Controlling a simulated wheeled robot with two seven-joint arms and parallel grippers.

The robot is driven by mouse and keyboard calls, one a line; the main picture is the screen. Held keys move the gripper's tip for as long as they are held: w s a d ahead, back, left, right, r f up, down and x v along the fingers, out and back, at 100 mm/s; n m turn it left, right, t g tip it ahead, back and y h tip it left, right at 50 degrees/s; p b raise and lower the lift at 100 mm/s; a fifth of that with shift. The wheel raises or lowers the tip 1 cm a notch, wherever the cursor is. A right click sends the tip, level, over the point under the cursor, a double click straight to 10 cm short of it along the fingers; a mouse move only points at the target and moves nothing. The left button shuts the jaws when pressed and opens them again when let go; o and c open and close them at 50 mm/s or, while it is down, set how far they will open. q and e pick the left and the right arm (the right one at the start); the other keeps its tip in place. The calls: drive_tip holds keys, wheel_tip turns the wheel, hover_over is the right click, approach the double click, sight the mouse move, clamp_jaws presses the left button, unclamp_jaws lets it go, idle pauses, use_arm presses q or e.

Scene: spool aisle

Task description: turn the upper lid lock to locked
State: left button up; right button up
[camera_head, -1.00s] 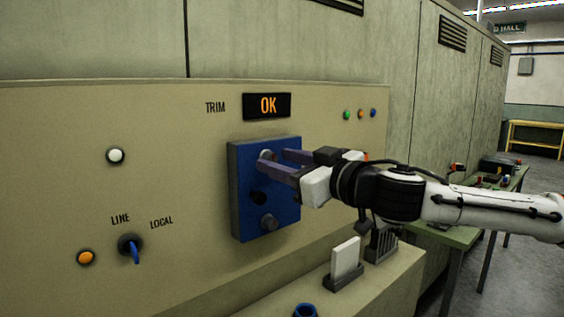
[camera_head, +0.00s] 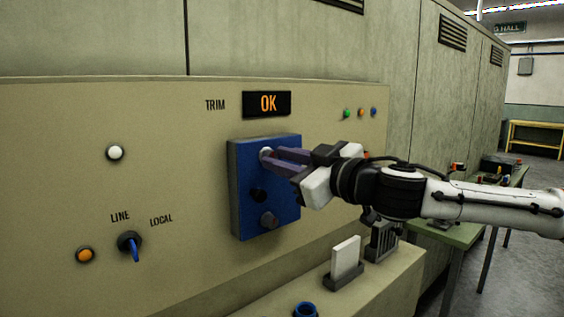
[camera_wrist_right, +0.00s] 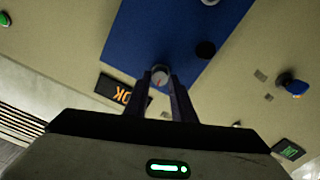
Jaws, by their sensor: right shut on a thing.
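The upper lid lock (camera_head: 265,153) is a round grey-silver lock near the top of a blue lid (camera_head: 248,215) on the beige panel. My right gripper (camera_head: 271,158) is shut on it, with its purple fingers reaching in from the right. In the right wrist view the lock (camera_wrist_right: 160,75) sits between the two fingertips (camera_wrist_right: 160,82), and a small red mark shows on its face. A lower grey lock (camera_head: 269,221) and a black knob (camera_head: 258,194) are on the same lid, below the fingers. My left gripper is not in view.
A LINE/LOCAL switch (camera_head: 130,243) with a blue handle is at the left, near an orange button (camera_head: 85,255). The TRIM display (camera_head: 267,105) reads OK. Below the lid, a ledge holds a white card (camera_head: 346,256) in a holder and a blue ring (camera_head: 305,311).

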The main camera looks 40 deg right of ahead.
drive_tip(key=shift+n+b, duration=0.6)
drive_tip(key=shift+n, duration=7.3)
drive_tip(key=o, duration=1.1)
drive_tip(key=shift+c, duration=0.2)
drive_tip(key=shift+s, duration=0.1)
